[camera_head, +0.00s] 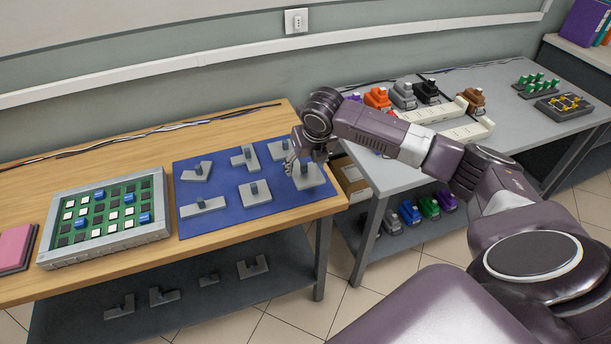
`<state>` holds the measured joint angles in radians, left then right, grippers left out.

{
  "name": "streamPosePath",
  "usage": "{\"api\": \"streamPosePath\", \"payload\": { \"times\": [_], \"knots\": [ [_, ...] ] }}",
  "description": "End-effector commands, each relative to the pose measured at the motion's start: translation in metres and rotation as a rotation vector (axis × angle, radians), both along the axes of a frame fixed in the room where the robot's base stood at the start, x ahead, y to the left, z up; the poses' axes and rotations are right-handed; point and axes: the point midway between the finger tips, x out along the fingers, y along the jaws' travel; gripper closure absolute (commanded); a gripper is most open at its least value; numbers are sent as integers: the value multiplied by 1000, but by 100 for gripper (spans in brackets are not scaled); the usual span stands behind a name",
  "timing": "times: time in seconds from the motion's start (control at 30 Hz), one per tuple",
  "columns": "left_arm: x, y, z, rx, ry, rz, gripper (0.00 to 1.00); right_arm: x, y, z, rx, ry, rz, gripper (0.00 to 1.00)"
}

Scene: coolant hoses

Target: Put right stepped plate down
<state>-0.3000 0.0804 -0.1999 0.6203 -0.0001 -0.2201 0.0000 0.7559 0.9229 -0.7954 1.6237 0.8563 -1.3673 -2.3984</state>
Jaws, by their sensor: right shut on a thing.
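My right gripper (299,163) is at the right end of the blue mat (228,222), fingers pointing down. It is shut on a grey plate (309,181), taken as the right stepped plate, whose top it partly hides. The plate is over the mat's right edge; I cannot tell whether it touches the mat. My left gripper is not in view.
A framed green board (108,215) with black, white and blue pieces stands left of the mat on the wooden table (200,252). A pink pad (14,247) lies farther left. Several grey pieces sit on the shelf below. A grey table (390,178) with coloured parts stands at right.

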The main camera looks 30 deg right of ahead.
Motion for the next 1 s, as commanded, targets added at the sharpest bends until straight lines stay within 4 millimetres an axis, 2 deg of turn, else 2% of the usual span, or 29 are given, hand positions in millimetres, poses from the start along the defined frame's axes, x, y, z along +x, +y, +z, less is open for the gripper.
{"api": "streamPosePath", "payload": {
  "times": [0.23, 0.47, 0.83, 0.87, 1.0],
  "knots": [
    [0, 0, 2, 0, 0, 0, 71, 0, 0, -18, -1, 0, -1, 73],
    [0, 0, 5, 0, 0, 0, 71, 0, 0, -50, -1, 0, -1, 73],
    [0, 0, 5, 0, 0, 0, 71, 1, 0, -55, 0, -2, 0, 73],
    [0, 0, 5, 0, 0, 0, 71, 0, 0, -56, -1, -1, 0, 41],
    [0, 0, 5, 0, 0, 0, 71, 0, 0, -55, -1, -1, 0, 25]
  ]
}}
